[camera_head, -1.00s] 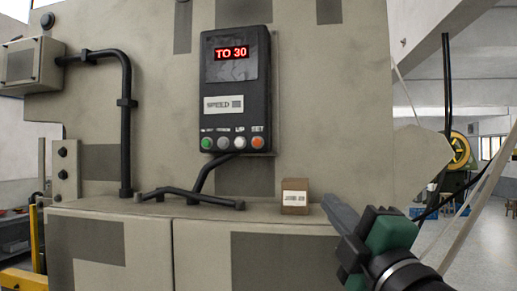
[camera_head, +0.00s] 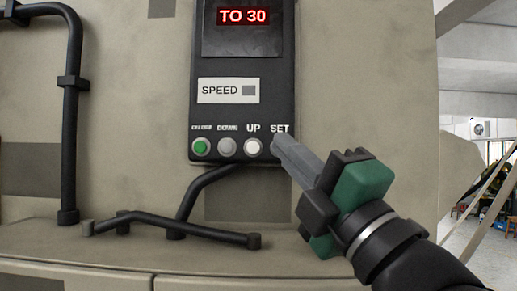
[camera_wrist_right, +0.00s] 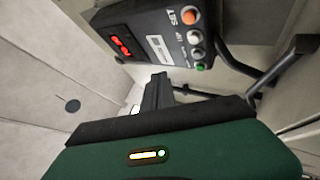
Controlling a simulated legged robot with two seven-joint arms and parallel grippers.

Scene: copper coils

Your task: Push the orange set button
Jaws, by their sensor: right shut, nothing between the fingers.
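The black control box (camera_head: 243,110) hangs on the beige machine wall with a red display reading "TO 30". Its row of buttons runs green, grey, white, then SET at the right end. In the head view my right gripper (camera_head: 281,146) is shut and empty, its tips over the place under the SET label, hiding the button there. In the right wrist view the orange set button (camera_wrist_right: 189,16) shows near the top of the tilted box, with the shut fingertips (camera_wrist_right: 158,78) below and left of it in the picture. Whether the tips touch it I cannot tell. My left gripper is not in view.
The white UP button (camera_head: 253,147) is close left of my fingertips, beside the grey (camera_head: 227,147) and green (camera_head: 200,148) buttons. A black pipe (camera_head: 170,228) lies on the ledge below. A vertical black pipe (camera_head: 70,130) runs at the left.

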